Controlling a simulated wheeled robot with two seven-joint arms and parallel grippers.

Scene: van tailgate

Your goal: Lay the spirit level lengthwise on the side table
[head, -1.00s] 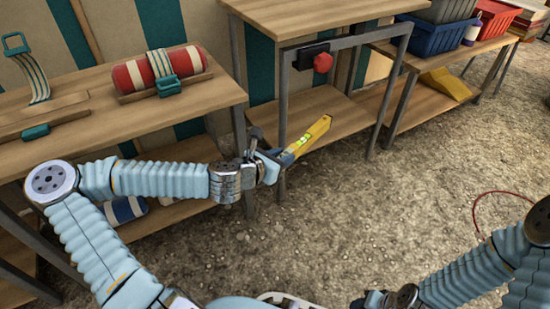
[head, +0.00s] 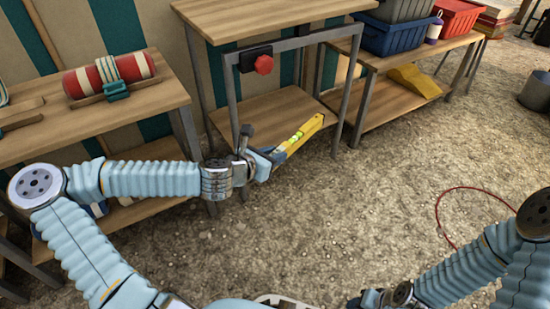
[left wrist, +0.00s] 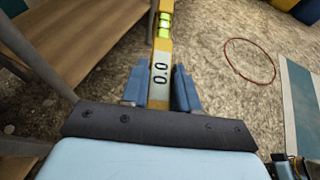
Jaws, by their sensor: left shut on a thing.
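The yellow spirit level (head: 300,135) is held at one end by my left gripper (head: 264,160) and sticks out forward, away from the hand. In the left wrist view the level (left wrist: 160,70) stands between the two blue fingers of my left gripper (left wrist: 160,90), with its green vial and a "0.0" label showing. A taller wooden table (head: 250,20) with a lower shelf stands beyond the level; I cannot tell which table is the side table. My right arm shows at the lower right, but its fingers cannot be made out.
A bench with a red-and-white roll (head: 108,72) stands at the left. At the back right, a low bench holds a blue crate (head: 400,38), a red crate (head: 458,18) and a yellow wedge (head: 415,82). A red hose loop (head: 440,215) lies on open gravel.

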